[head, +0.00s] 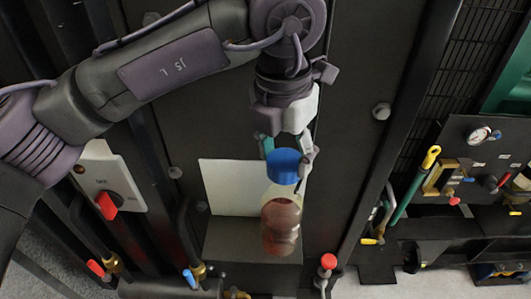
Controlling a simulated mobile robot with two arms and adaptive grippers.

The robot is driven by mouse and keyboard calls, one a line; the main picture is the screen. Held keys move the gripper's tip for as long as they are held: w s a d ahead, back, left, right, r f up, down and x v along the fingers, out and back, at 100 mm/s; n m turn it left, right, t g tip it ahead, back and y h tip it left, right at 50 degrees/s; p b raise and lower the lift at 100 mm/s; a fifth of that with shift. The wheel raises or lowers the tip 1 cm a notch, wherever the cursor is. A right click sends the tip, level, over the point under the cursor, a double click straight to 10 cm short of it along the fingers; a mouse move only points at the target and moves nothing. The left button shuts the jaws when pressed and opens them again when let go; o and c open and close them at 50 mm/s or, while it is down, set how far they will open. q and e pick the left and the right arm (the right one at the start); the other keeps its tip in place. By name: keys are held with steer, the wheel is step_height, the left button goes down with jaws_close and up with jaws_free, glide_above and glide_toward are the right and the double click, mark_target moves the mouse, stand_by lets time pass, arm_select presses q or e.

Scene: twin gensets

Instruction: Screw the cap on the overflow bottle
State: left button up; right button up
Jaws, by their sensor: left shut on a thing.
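The blue cap (283,167) is between the fingers of my left gripper (286,148), which is shut on it. The overflow bottle (281,224) is a see-through cylinder with reddish-brown contents and a paler upper part. It stands just below the cap in the picture, in front of a white panel (229,187). The cap covers the bottle's top end, so its mouth is hidden. I cannot tell whether cap and bottle touch. My right gripper is not in view.
A box with a red rotary switch (107,206) is at left. Red-handled (328,261) and blue-handled (190,277) valves are low down near the bottle. A gauge panel (483,150) and a green-handled tool (407,202) are at right. A dark flat plate stands behind my gripper.

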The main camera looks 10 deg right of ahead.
arm_select(q)
steer(key=shift+f, duration=0.5)
steer(key=shift+s+f+b, duration=0.1)
steer(key=shift+f+b, duration=0.2)
steer(key=shift+b, duration=0.1)
step_height(320, 180, down, 2)
steer(key=shift+f+b, duration=0.2)
steer(key=shift+b, duration=0.25)
steer(key=shift+f+b, duration=0.5)
steer(key=shift+b, duration=0.2)
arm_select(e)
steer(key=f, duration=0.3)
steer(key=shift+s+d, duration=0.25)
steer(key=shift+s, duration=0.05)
arm_select(q)
steer(key=shift+b, duration=0.3)
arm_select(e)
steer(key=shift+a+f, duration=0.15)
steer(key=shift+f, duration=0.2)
arm_select(q)
steer(key=shift+f+b, duration=0.15)
steer(key=shift+b, duration=0.35)
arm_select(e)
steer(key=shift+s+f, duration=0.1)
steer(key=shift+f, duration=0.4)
arm_select(q)
steer(key=shift+f+b, duration=0.2)
steer(key=shift+b, duration=0.3)
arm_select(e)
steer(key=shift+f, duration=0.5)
